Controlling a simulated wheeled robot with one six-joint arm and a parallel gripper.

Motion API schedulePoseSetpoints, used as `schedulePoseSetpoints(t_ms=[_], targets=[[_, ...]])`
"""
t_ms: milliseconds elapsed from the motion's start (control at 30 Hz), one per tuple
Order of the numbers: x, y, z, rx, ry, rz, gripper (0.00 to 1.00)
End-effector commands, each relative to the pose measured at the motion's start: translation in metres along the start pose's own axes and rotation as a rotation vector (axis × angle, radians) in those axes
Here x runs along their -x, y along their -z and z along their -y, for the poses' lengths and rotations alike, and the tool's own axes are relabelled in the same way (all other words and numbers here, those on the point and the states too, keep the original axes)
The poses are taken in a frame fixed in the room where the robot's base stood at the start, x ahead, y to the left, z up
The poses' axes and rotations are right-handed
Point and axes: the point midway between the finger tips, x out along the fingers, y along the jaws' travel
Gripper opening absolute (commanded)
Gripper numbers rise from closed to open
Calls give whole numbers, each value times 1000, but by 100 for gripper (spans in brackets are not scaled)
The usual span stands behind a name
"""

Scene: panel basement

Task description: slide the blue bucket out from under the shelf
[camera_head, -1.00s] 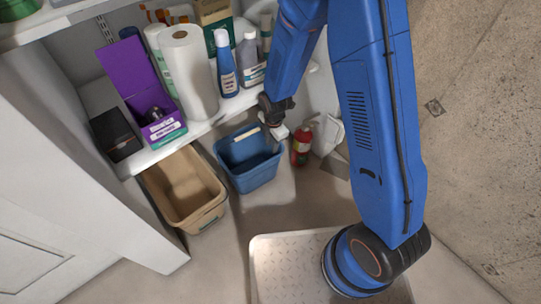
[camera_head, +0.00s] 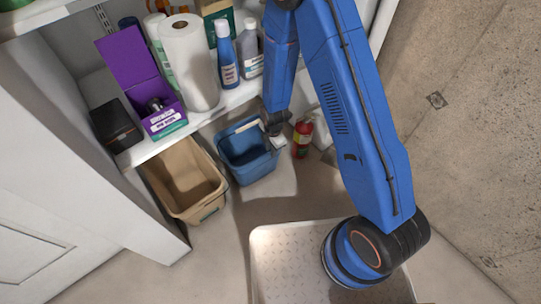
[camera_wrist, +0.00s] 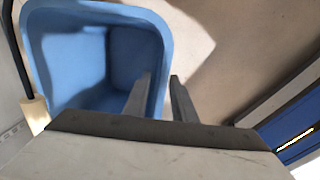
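The blue bucket (camera_head: 240,172) stands upright on the floor, its back part beneath the shelf's front edge. Its wire handle with a pale grip (camera_head: 246,127) lies toward the back rim. My gripper (camera_head: 277,142) points down at the bucket's right rim. In the wrist view, the bucket (camera_wrist: 85,55) fills the left, and my gripper (camera_wrist: 160,95) shows two dark fingers apart. One finger overlaps the bucket's inside and the other lies beyond its rim, with the rim edge between them. I cannot tell whether either finger touches it.
A tan bin (camera_head: 207,207) stands close to the bucket's left. A red spray bottle (camera_head: 302,138) stands just to its right. The shelf (camera_head: 150,152) above holds a purple box, paper towel and bottles. The floor (camera_head: 225,250) in front is open, up to a light textured plate (camera_head: 285,265).

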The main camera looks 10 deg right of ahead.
Motion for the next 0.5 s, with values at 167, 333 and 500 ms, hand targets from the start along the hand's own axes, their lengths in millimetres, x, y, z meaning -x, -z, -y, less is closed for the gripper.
schedulePoseSetpoints(t_ms=[167, 333, 500], targets=[[-6, -1, 0, 1, 1, 2, 24], [-13, -1, 0, 1, 1, 3, 24], [-19, -1, 0, 1, 0, 3, 24]])
